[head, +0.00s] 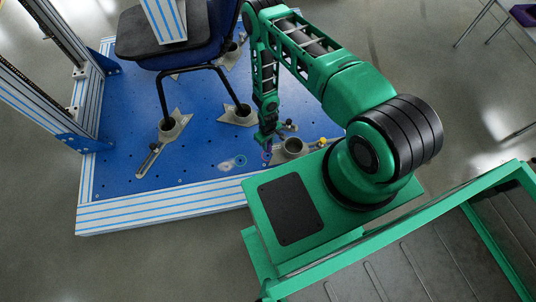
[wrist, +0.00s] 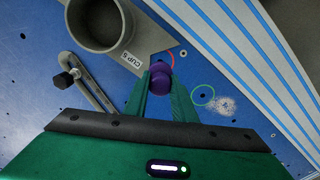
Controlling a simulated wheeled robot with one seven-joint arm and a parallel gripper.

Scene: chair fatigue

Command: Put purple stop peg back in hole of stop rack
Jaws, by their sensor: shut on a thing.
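The purple stop peg (wrist: 159,78) is between the fingertips of my gripper (wrist: 160,92), which is shut on it. In the wrist view I see its rounded top; its lower end is hidden. It is over the blue plate, partly covering a red ring (wrist: 172,58) on it. I cannot tell whether the peg is in a hole or above the plate. In the head view my gripper (head: 266,139) is low over the plate, just left of a grey cup. No part is clearly recognisable as the stop rack.
The grey cup labelled CUP S (wrist: 97,22) stands close to the peg. A slotted bracket with a black knob (wrist: 67,79) is to the left. A green ring (wrist: 204,96) marks the blue plate (head: 205,165) at right. A chair (head: 180,40) stands behind.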

